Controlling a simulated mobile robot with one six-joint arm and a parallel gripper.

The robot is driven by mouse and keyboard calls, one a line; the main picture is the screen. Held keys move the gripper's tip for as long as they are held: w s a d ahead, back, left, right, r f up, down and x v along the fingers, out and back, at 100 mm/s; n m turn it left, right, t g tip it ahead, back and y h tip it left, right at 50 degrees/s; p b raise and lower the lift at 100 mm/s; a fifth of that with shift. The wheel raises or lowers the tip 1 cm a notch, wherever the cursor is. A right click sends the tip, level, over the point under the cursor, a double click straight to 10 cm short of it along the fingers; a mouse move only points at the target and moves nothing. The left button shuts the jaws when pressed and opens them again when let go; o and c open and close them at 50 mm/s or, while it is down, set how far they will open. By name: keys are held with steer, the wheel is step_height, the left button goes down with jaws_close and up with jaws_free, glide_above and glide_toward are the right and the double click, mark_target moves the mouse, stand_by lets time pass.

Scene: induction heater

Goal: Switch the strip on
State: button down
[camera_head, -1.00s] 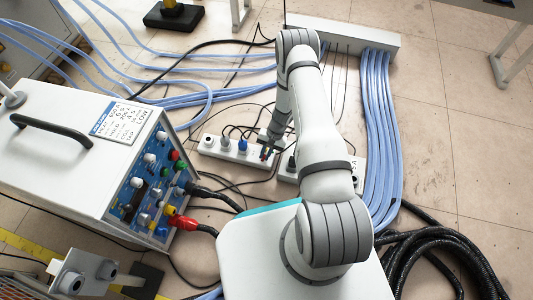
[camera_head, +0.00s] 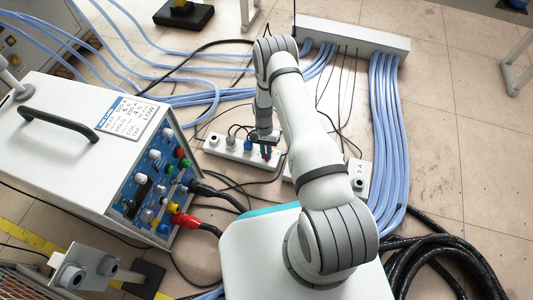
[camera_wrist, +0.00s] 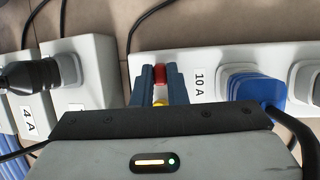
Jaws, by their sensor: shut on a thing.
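The white power strip with the blue plug (camera_head: 248,144) lies on the floor in the head view (camera_head: 222,150); its 10 A end fills the right of the wrist view (camera_wrist: 220,58). A small red switch (camera_wrist: 160,73) on this strip shows between my two blue fingers. My gripper (camera_wrist: 161,85) is over that end, its fingers on either side of the switch and shut on it. A yellow spot (camera_wrist: 159,102) also shows between the fingers; I cannot tell what it is. In the head view my gripper (camera_head: 266,147) partly covers the strip's right end.
The heater box (camera_head: 75,150) stands at left. Cables cross the floor.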

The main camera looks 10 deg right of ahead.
steer(key=c, duration=1.7)
jaws_free()
steer(key=shift+r, duration=0.1)
steer(key=p+v, duration=0.3)
steer(key=v, duration=0.4)
steer(key=shift+w+r, duration=0.2)
steer(key=shift+r, duration=0.15)
step_height(320, 180, up, 49)
steer(key=n+t+p, duration=0.3)
steer(key=p, duration=1.4)
steer(key=s+r+n+t+p, duration=0.1)
steer(key=s+r+p, duration=0.5)
steer(key=r, duration=0.6)
steer(key=s+d+r+n+t+p, duration=0.1)
steer(key=s+r+t+p, duration=0.1)
steer(key=s+r+p, duration=0.5)
steer(key=s+d+r+n+t+p, duration=0.1)
steer(key=s+r+p, duration=0.5)
steer(key=s+r, duration=0.5)
steer(key=shift+s+r+t+p, duration=0.15)
steer(key=shift+r+p, duration=0.05)
steer(key=shift+r, duration=1.65)
steer(key=shift+s+r+t+p, duration=0.15)
steer(key=shift+s+r+p, duration=0.05)
steer(key=shift+r, duration=1.7)
